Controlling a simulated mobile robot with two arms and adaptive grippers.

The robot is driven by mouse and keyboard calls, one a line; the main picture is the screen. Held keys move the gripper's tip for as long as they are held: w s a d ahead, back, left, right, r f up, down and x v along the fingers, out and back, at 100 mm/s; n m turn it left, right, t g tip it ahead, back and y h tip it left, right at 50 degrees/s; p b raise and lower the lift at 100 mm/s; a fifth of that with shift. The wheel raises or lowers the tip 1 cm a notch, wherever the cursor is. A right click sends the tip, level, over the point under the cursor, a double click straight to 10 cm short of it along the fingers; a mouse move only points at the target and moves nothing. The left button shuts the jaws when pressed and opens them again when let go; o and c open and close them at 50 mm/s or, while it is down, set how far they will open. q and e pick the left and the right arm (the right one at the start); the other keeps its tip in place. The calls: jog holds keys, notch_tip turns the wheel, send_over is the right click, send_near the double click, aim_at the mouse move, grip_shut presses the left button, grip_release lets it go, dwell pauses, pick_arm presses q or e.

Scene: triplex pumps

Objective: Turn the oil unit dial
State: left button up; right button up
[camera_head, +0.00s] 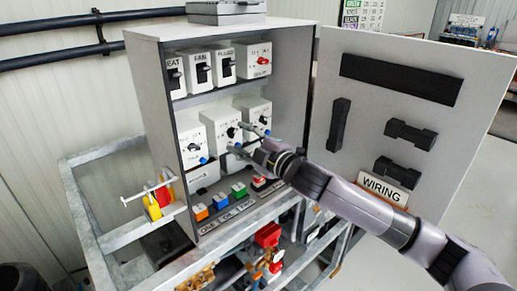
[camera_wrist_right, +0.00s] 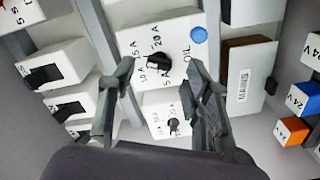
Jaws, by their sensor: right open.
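The oil unit (camera_wrist_right: 133,42) is a white box with "OIL" printed on its face and a blue button in one corner. Its black dial (camera_wrist_right: 157,62) sits in the middle of the face with a printed scale around it. My right gripper (camera_wrist_right: 160,69) is open, with one finger on each side of the dial in the wrist view. I cannot tell whether the fingers touch it. In the head view the right gripper (camera_head: 244,139) is in front of the middle row of the cabinet and partly hides the units there. My left gripper is not in view.
The grey cabinet (camera_head: 147,85) holds other white units around the oil unit, including one with a dial (camera_wrist_right: 172,125) close by. The open cabinet door (camera_head: 320,110) stands to the right, behind my right arm. Coloured modules (camera_head: 222,201) line the bottom shelf.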

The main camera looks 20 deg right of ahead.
jog(key=v, duration=1)
jog(key=shift+r, duration=0.1)
